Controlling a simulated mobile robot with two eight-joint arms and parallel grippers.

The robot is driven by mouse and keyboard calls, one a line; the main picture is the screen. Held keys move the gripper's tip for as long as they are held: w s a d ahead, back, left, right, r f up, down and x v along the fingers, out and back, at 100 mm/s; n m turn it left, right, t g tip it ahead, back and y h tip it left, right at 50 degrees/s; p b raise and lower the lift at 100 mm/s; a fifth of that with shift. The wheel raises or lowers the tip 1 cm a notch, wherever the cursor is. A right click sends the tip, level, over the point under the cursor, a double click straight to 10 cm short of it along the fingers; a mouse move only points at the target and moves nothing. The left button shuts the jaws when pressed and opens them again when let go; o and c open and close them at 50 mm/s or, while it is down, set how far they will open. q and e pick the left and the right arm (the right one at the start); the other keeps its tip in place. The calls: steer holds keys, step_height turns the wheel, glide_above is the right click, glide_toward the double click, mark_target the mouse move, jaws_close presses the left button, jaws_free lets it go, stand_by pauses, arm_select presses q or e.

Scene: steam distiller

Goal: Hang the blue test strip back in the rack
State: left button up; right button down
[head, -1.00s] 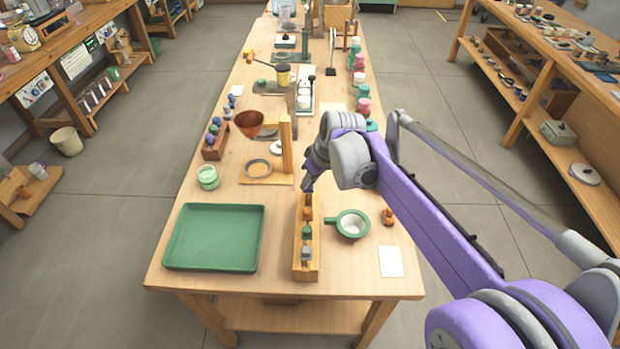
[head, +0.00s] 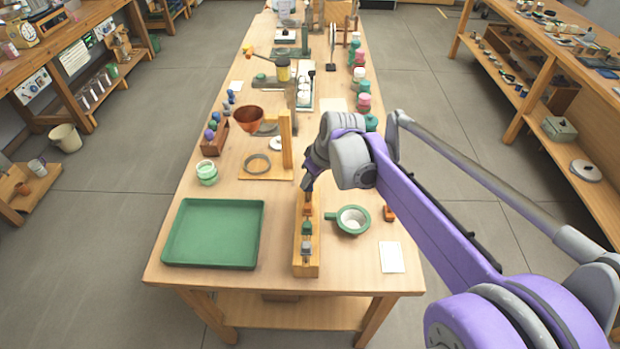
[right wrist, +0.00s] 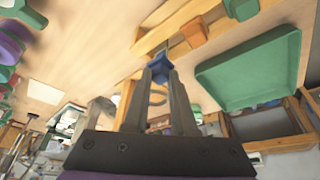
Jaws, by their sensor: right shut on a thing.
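The wooden rack (head: 306,270) stands on the near part of the table, its length running away from me. An orange piece, a green piece (head: 306,228) and a grey piece (head: 307,247) sit along it. My right gripper (right wrist: 160,70) is shut on the blue test strip (right wrist: 158,77); only a short blue part shows between the fingertips. In the head view the right gripper (head: 308,186) is at the far end of the rack. I cannot tell whether the strip touches the rack. My left gripper is not in view.
A green tray (head: 214,234) lies left of the rack. A green-handled bowl (head: 352,219), a small orange object (head: 389,213) and a white card (head: 391,257) are to the right. A wooden stand with a ring (head: 286,145) is just beyond the rack.

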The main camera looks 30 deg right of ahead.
steer(key=shift+f, duration=0.25)
steer(key=shift+f+b, duration=0.7)
steer(key=shift+f, duration=0.35)
steer(key=c, duration=0.6)
jaws_free()
steer(key=shift+c, duration=0.2)
steer(key=shift+r+p, duration=2.75)
steer(key=shift+r, duration=0.8)
